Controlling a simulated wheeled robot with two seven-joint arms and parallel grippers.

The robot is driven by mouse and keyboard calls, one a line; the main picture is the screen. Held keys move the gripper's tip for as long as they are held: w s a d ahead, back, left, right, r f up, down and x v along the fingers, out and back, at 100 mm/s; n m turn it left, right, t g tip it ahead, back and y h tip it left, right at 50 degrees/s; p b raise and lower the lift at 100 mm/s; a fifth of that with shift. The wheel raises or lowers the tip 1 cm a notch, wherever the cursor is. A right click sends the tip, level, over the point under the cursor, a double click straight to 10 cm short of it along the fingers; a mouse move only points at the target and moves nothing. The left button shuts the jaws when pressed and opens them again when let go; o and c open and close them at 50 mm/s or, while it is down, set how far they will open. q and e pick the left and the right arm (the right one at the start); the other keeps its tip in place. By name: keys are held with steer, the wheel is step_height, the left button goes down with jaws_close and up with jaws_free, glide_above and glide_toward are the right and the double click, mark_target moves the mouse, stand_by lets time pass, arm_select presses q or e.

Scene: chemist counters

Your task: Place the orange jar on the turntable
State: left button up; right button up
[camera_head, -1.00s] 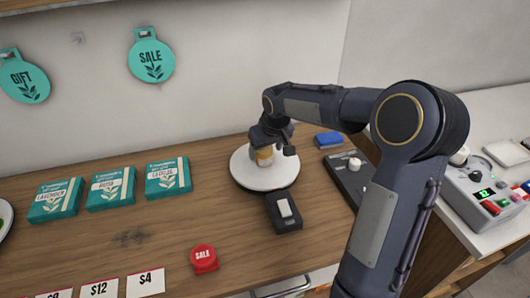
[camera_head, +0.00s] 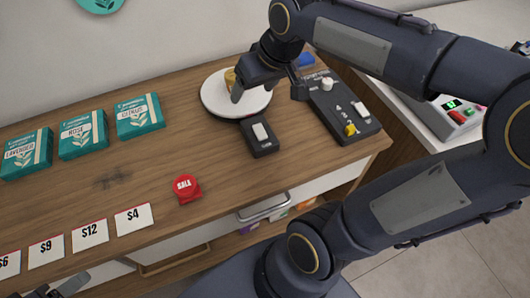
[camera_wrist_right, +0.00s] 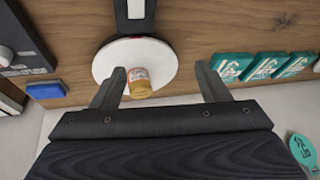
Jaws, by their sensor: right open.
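The orange jar (camera_head: 230,79), with a pale label, stands on the round white turntable (camera_head: 212,103) and is partly hidden behind my right gripper in the head view. The wrist view shows the jar (camera_wrist_right: 139,84) near the edge of the turntable (camera_wrist_right: 110,62). My right gripper (camera_head: 268,92) is open and empty, its fingers apart from the jar. In the wrist view the jar lies beyond the right gripper's fingertips (camera_wrist_right: 160,82), closer to the left one. Part of my left gripper (camera_head: 62,288) shows at the bottom left corner; its jaws are unclear.
A black switch box (camera_head: 259,137) adjoins the turntable, and a black control panel (camera_head: 345,112) stands to its right. Teal boxes (camera_head: 84,135) line the left. A red SALE button (camera_head: 186,188) and price cards (camera_head: 90,235) are near the front edge. Bare wood lies between.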

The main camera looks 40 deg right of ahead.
steer(key=s+a+f+y, duration=0.1)
steer(key=s+a+f, duration=0.2)
steer(key=s, duration=0.3)
steer(key=s+a+f+m+y, duration=0.1)
steer(key=s+a+f, duration=0.2)
steer(key=s, duration=0.4)
steer(key=shift+s+a+f+t, duration=0.2)
steer(key=shift+a+t, duration=0.2)
steer(key=shift+a, duration=0.15)
